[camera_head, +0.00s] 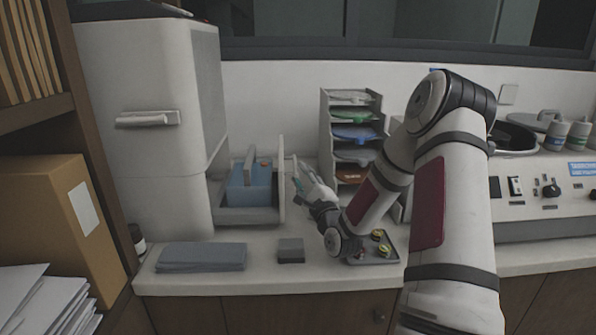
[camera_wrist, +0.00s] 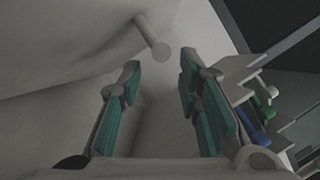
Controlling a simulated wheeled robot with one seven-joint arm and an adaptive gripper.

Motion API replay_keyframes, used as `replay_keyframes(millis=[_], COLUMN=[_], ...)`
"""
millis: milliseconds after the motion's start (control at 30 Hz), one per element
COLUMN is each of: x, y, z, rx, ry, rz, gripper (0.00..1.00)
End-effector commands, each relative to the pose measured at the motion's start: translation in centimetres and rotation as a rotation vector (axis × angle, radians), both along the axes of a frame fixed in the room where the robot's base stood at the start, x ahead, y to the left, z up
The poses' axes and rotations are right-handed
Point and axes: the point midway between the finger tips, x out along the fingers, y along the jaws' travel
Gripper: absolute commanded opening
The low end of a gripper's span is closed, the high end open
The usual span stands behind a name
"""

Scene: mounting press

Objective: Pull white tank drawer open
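The white tank drawer (camera_head: 281,188) stands out from the right side of the tall white machine (camera_head: 150,90), with a blue tank (camera_head: 249,186) inside it. My gripper (camera_head: 297,179) is just right of the drawer's upright front panel. In the wrist view my gripper (camera_wrist: 160,70) is open, its teal-padded fingers apart with nothing between them. A pale round bar (camera_wrist: 152,38), seemingly the drawer's handle, sticks out from a white surface just beyond the fingertips. I cannot tell whether a finger touches the panel.
A shelf rack (camera_head: 352,97) with coloured items stands behind my gripper. A grey tray (camera_head: 383,250) with small parts lies below my forearm. A small grey block (camera_head: 290,250) and a folded grey cloth (camera_head: 202,257) lie at the counter front. A control panel (camera_head: 545,195) is at right.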

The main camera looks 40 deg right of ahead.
Motion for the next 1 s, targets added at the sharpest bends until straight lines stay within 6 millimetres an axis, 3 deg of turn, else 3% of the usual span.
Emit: replay_keyframes(millis=[200,400,767,1000], x=[-4.1,-6.3,-6.8,-6.2], y=[1.0,1.6,1.8,2.6], z=[-1.0,-1.5,-1.5,-1.5], rx=[0.002,0.001,0.000,-0.049], ry=[0.002,0.001,0.000,0.050], rz=[-0.003,-0.002,0.000,0.013], gripper=[0.31,0.31,0.31,0.31])
